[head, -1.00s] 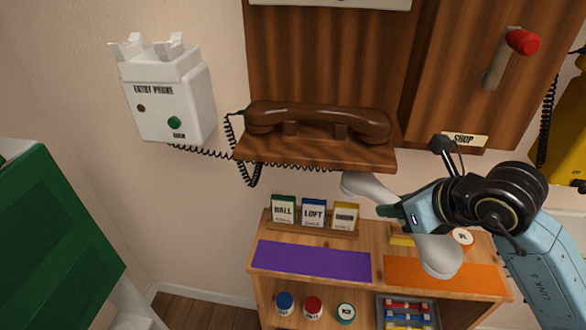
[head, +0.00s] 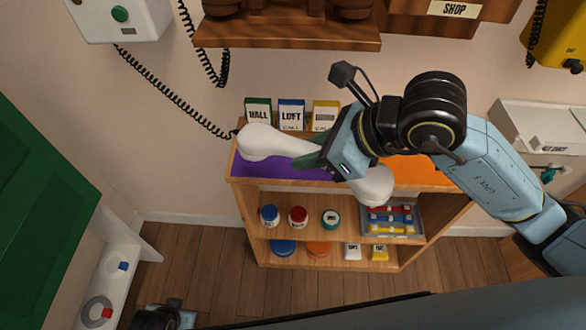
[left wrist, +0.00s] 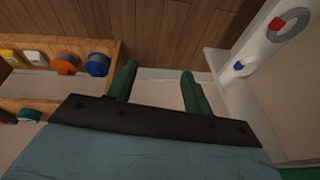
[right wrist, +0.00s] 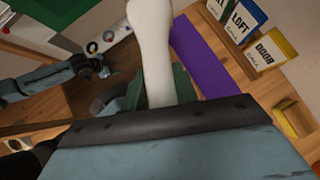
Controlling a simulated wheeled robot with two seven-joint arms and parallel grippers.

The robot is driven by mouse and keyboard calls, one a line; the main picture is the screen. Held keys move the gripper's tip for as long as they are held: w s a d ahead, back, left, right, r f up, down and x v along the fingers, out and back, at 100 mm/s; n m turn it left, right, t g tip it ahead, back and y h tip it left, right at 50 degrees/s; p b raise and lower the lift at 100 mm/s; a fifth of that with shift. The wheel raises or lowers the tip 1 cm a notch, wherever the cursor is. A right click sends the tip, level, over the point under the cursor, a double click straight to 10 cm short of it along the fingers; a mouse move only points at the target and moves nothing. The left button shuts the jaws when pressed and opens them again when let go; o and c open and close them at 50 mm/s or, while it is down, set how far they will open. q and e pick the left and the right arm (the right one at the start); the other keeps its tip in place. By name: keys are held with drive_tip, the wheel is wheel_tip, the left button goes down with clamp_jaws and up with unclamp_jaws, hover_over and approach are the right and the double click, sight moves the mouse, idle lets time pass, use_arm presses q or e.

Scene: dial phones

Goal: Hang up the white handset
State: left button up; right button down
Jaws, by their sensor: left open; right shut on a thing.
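The white handset (head: 285,147) is held in my right gripper (head: 325,157), which is shut around its middle grip. It hangs in the air over the shelf top, one end toward the left and the other toward the lower right. In the right wrist view the handset (right wrist: 152,50) sticks out between the fingers. The white entry phone (head: 125,18) is on the wall at the upper left; its top and cradle are out of the head view. My left gripper (left wrist: 160,90) is open and empty, pointed toward the floor.
The wooden shelf (head: 245,215) bears a purple mat (head: 255,167), an orange mat (head: 420,172), upright cards (head: 291,115) and several small items. The brown phone's ledge (head: 290,37) juts out above. A green panel (head: 60,190) stands at left. Black cords hang along the wall.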

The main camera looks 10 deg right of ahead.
use_arm(q)
wheel_tip(320, 180, up, 12)
drive_tip(key=d+n+b, duration=0.1)
drive_tip(key=d+b, duration=0.2)
drive_tip(key=b, duration=0.1)
drive_tip(key=shift+s+b, duration=0.4)
drive_tip(key=shift+s, duration=0.05)
use_arm(e)
drive_tip(key=s+a+f+n+g+y, duration=0.1)
drive_tip(key=s+a+f+n+g, duration=0.2)
drive_tip(key=s, duration=0.5)
wheel_tip(320, 180, down, 3)
drive_tip(key=shift+s+a+f+n, duration=0.15)
drive_tip(key=shift+a+n, duration=0.45)
drive_tip(key=shift+a, duration=0.6)
